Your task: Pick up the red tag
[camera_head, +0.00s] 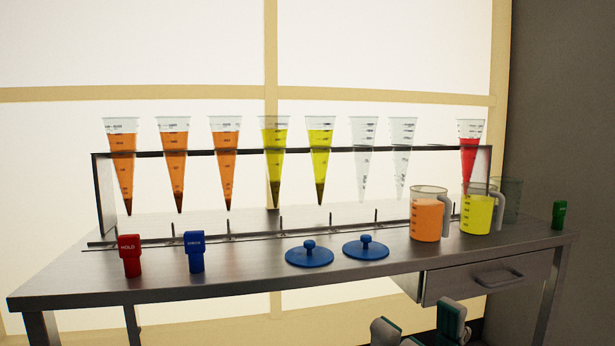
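The red tag (131,257) stands upright near the front left of the metal table (225,285), with white lettering that seems to read HOLD. Nothing touches it. Two grey fingertips with green pads show at the bottom edge, right of centre, below the table's front edge. I take them for my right gripper (419,320); they are spread apart with nothing seen between them. It is far to the right of the red tag. My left gripper is not in view.
A blue tag (194,252) stands right of the red one. Two blue lids (309,256) lie mid-table. A rack (104,195) of several cones stands behind. Orange (425,218) and yellow (477,214) jugs and a green tag (559,216) are at right. The front left is clear.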

